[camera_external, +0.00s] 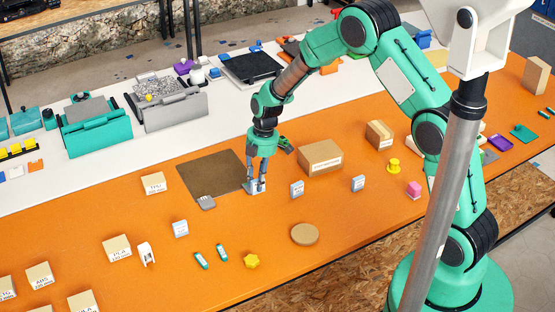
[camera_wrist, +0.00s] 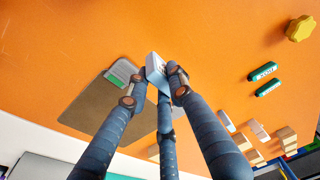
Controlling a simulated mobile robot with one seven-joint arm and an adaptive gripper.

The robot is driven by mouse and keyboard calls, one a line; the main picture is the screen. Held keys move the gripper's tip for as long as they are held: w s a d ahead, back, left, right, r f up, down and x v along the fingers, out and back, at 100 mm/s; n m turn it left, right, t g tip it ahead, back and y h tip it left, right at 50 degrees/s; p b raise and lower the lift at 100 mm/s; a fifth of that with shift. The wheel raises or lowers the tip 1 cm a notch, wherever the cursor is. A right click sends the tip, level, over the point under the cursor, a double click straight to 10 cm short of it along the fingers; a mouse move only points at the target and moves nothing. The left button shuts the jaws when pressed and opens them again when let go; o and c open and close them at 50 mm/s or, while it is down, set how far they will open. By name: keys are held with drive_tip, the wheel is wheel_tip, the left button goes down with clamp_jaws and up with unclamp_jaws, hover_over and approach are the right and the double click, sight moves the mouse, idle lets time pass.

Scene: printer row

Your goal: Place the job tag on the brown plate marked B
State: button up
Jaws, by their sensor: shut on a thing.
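My gripper (camera_external: 257,184) is shut on a small white and blue block (camera_external: 255,189), which looks like the job tag, low beside the right front corner of a flat brown square plate (camera_external: 208,172). In the wrist view the fingers (camera_wrist: 155,88) close around the tag (camera_wrist: 154,64), with the brown plate (camera_wrist: 92,106) to its left. I cannot tell whether the tag touches the table. A round brown disc (camera_external: 305,235) lies nearer the front. No letter B is readable on either brown piece.
A cardboard box (camera_external: 320,158) stands right of my gripper. Orange table is clear between the disc and the scraper.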

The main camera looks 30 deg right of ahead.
drive_tip(key=w+a, duration=0.1)
drive_tip(key=w, duration=0.3)
drive_tip(key=w+a+f+b, duration=0.1)
drive_tip(key=w, duration=0.3)
drive_tip(key=w+a, duration=0.1)
drive_tip(key=w, duration=0.4)
drive_tip(key=shift+w+a+f, duration=0.1)
drive_tip(key=shift+a+f, duration=0.05)
drive_tip(key=shift+a, duration=0.15)
drive_tip(key=shift+f+b, duration=0.6)
drive_tip(key=shift+f, duration=1.15)
drive_tip(key=shift+f, duration=0.1)
drive_tip(key=o, duration=0.9)
drive_tip(key=shift+c, duration=0.2)
wheel_tip(320, 180, up, 12)
drive_tip(key=d+p, duration=0.1)
drive_tip(key=p, duration=0.1)
drive_tip(key=shift+d, duration=0.4)
